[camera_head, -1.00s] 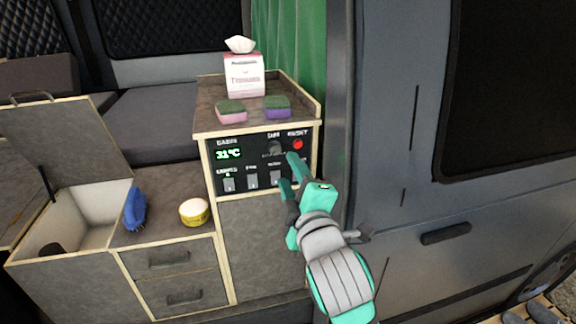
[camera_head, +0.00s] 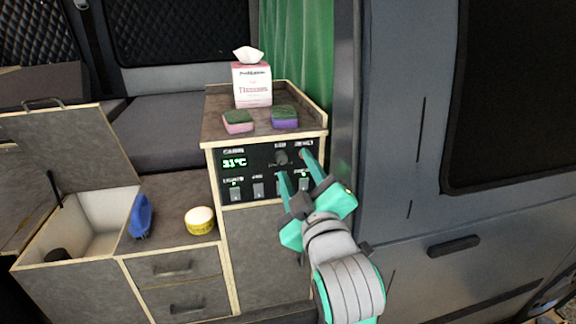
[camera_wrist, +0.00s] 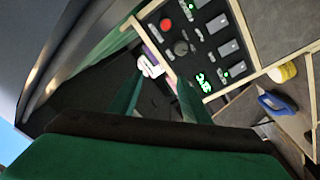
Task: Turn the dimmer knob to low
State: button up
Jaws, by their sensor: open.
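The dark round dimmer knob (camera_head: 281,157) sits on the upper part of the black control panel (camera_head: 244,178), under a "DIM" label. It also shows in the wrist view (camera_wrist: 181,48), beside the red reset button (camera_wrist: 166,25). My gripper (camera_head: 293,164) is open and empty in front of the panel's right side. Its fingertips appear on either side of and slightly below the knob in the head view, apart from it. The right finger covers the reset button there. The knob's pointer is too small to read.
A row of switches (camera_head: 258,190) lies below the knob. Two sponges (camera_head: 238,121) and a tissue box (camera_head: 252,84) stand on the cabinet top. A blue brush (camera_head: 141,215) and yellow tub (camera_head: 200,220) are lower left. The van's door pillar (camera_head: 346,120) is close on the right.

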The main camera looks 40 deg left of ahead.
jog(key=m, duration=0.9)
send_near(282, 159)
jog(key=shift+g, duration=0.4)
jog(key=x, duration=0.7)
jog(key=shift+w+a+r, duration=0.15)
jog(key=shift+w+r, duration=0.05)
jog(key=shift+w, duration=0.15)
jog(key=c, duration=1)
jog(key=shift+h, duration=0.3)
jog(key=shift+c, duration=0.2)
